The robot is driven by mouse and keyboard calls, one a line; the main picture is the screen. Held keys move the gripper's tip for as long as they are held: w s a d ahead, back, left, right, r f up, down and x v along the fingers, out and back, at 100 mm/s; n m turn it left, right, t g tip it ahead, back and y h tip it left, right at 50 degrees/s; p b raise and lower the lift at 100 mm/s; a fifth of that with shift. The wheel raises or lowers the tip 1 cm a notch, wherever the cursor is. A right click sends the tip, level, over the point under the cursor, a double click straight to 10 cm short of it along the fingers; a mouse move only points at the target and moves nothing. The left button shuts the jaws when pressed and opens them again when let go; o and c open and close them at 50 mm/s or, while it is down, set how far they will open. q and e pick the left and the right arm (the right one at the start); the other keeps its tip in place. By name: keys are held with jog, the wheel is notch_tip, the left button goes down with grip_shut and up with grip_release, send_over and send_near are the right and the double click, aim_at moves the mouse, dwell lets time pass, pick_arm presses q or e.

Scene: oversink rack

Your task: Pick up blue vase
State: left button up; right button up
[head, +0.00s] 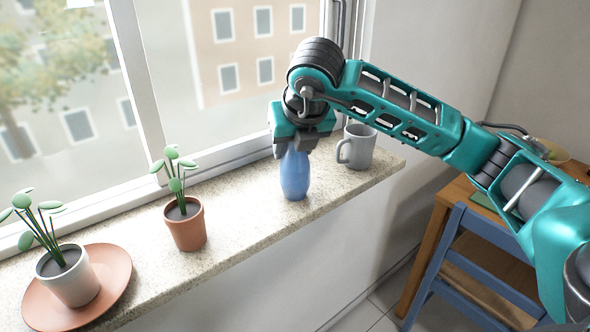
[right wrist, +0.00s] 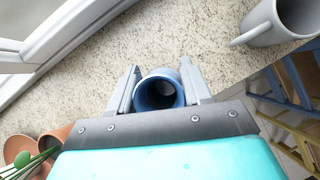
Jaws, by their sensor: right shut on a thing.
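The blue vase (head: 295,176) stands upright on the speckled windowsill in the head view, below my right gripper (head: 289,148). In the right wrist view the open round mouth of the vase (right wrist: 159,91) sits between the two fingers of my right gripper (right wrist: 159,82). The fingers are shut on the vase from both sides near its top. The upper part of the vase is hidden by the gripper in the head view. The vase's base looks to be at the sill surface; I cannot tell whether there is a gap. My left gripper is not in view.
A grey mug (head: 357,147) stands close to the right of the vase. A terracotta pot with a plant (head: 187,229) stands to the left, and a white pot (head: 70,280) on a terracotta saucer (head: 119,262) farther left. The window is behind; a blue chair (head: 455,225) is below right.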

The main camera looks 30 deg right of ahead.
jog(key=shift+c, duration=1.4)
